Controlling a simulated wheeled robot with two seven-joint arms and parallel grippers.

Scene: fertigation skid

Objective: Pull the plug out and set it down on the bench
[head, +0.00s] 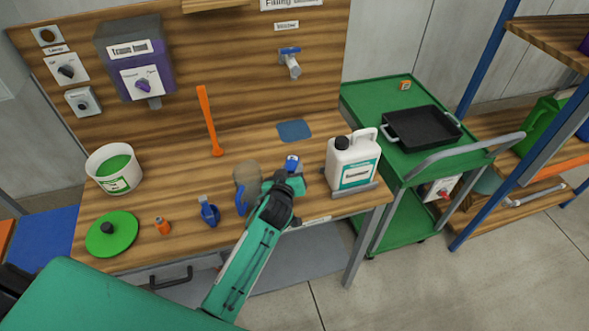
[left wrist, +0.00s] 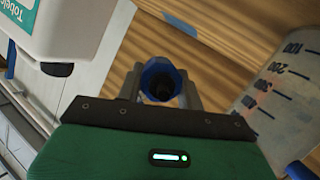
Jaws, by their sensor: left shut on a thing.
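My left gripper (head: 290,176) reaches over the front right part of the wooden bench (head: 150,195). In the left wrist view its two fingers are closed on a blue, many-sided piece with a dark hollow middle, which I take to be the plug (left wrist: 160,82). In the head view a blue top of the plug (head: 292,162) shows just beyond the gripper. The gripper and arm hide what lies under it, so I cannot tell whether it is seated in anything. My right gripper is not in view.
A white jug (head: 353,165) stands close right of the gripper, a graduated beaker (head: 247,174) close left.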

